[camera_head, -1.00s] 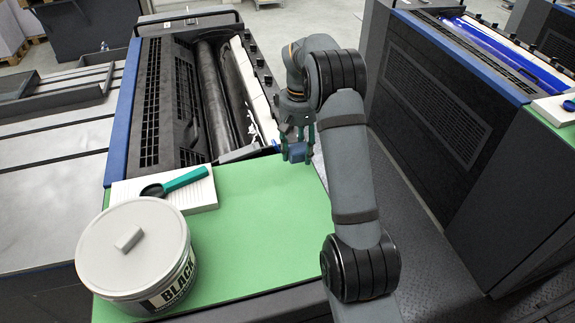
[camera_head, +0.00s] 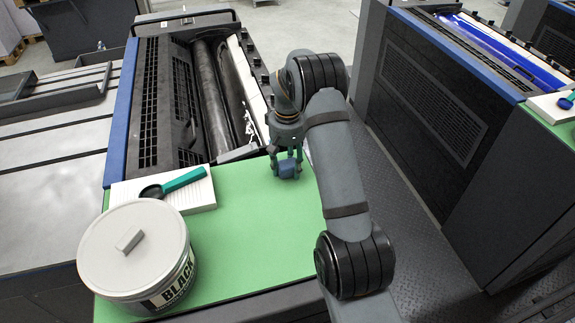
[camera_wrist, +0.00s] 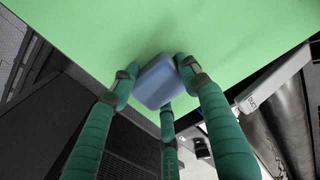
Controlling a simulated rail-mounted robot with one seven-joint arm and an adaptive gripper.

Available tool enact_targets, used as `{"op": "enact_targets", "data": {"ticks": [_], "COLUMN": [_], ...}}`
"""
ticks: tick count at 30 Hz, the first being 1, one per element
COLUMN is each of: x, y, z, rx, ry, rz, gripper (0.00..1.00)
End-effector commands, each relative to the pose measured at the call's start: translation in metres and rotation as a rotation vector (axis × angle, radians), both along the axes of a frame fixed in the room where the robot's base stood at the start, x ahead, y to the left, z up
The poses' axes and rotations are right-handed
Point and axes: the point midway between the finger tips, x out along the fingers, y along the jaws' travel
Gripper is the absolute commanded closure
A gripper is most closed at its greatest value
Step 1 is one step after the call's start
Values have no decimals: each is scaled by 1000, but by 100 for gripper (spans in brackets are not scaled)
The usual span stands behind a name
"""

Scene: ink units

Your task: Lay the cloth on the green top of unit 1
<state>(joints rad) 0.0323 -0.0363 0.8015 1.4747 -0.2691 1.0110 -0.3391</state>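The cloth (camera_head: 289,169) is a small folded blue bundle. My gripper (camera_head: 287,165) has its green fingers around it and carries it over the right part of the green top (camera_head: 240,235) of the near unit. In the wrist view the cloth (camera_wrist: 157,82) sits between the fingertips (camera_wrist: 155,80), with the green top (camera_wrist: 160,25) behind it. Whether the cloth touches the surface, I cannot tell.
A lidded BLACK ink can (camera_head: 135,255) stands at the left front of the green top. The rollers (camera_head: 215,95) lie behind. The middle of the top is clear.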

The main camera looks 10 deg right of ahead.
Motion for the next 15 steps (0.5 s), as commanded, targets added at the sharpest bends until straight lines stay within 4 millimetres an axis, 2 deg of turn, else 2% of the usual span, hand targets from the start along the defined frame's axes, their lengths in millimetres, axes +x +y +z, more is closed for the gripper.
{"op": "enact_targets", "data": {"ticks": [9, 15], "x": [0, 0], "y": [0, 0], "z": [0, 0], "rx": [0, 0], "ry": [0, 0], "rz": [0, 0], "gripper": [37, 36]}}
